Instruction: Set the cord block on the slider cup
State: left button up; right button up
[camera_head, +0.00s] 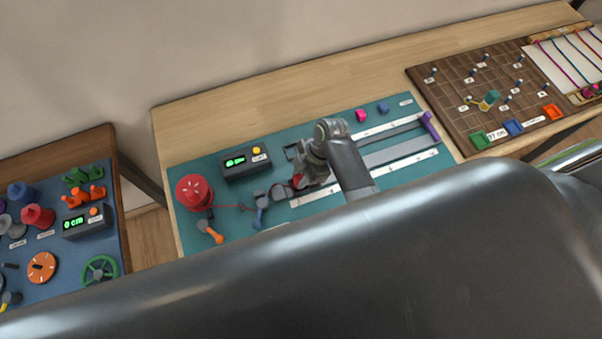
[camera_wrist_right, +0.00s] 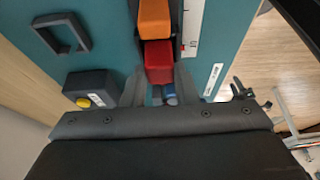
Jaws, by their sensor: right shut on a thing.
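A red block (camera_wrist_right: 158,62), which looks like the cord block, sits between the fingers of my right gripper (camera_wrist_right: 160,78) in the right wrist view. The gripper is shut on it. In the head view a little red (camera_head: 297,181) shows by the right gripper (camera_head: 303,172), over the dark track. An orange block (camera_wrist_right: 154,20) lies just beyond the red one, close to it, above the dark track; I cannot tell if they touch. I cannot make out the slider cup for certain. My left gripper is not in view.
A red spool (camera_head: 195,192) with a thin red cord (camera_head: 232,207) stands left on the teal mat (camera_head: 255,188). A white ruler (camera_head: 405,160) runs right. A purple piece (camera_head: 429,125) stands at the track's far end.

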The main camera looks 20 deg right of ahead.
jog(key=shift+f, duration=0.2)
jog(key=shift+f, duration=0.25)
jog(key=o, duration=1)
jog(key=shift+r, duration=0.1)
jog(key=shift+r+p, duration=0.3)
jog(key=shift+r, duration=3.7)
jog(key=shift+d, duration=0.1)
